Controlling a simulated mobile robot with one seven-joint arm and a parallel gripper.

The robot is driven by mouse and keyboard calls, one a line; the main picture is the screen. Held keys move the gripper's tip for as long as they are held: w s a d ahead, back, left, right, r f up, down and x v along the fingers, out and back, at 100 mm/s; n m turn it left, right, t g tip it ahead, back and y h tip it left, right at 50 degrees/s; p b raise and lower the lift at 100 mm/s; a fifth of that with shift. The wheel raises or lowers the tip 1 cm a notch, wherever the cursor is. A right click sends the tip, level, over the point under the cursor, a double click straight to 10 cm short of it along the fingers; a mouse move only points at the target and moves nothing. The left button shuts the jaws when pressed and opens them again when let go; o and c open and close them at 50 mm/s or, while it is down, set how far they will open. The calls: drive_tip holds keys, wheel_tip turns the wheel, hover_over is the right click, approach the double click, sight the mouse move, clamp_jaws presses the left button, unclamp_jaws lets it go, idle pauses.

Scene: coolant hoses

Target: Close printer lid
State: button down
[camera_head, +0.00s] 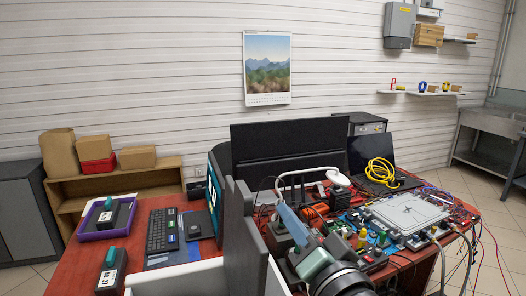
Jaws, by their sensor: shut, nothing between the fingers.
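A dark grey panel (243,235) stands upright at the bottom centre. It rises beside a white box-like body (200,282) cut off by the lower picture edge. These look like the printer's raised lid and its body, though I cannot be sure. My arm comes in from the bottom, just right of the panel. My gripper (283,212) appears to be at its upper-left end, shut and empty, close to the panel's right side. I cannot tell whether it touches the panel. The printer's front and inside are hidden.
A red table carries a keyboard (163,231), a purple tray (104,217) and a black labelled device (111,271) on the left. A black screen-like panel (290,143) stands behind. Cluttered electronics, cables and a white board (410,212) fill the right side.

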drive_tip(key=s+d+r+m+g+y+p, duration=0.15)
drive_tip(key=s+d+m+y+p, duration=0.45)
drive_tip(key=p, duration=0.6)
drive_tip(key=w+a+m+h+p, duration=0.1)
drive_tip(key=w+a+h+p, duration=0.1)
drive_tip(key=w+a+p, duration=0.4)
drive_tip(key=w+a, duration=0.3)
drive_tip(key=shift+w+a, duration=0.35)
drive_tip(key=shift+a, duration=0.05)
drive_tip(key=shift+g, duration=0.25)
drive_tip(key=shift+a, duration=0.1)
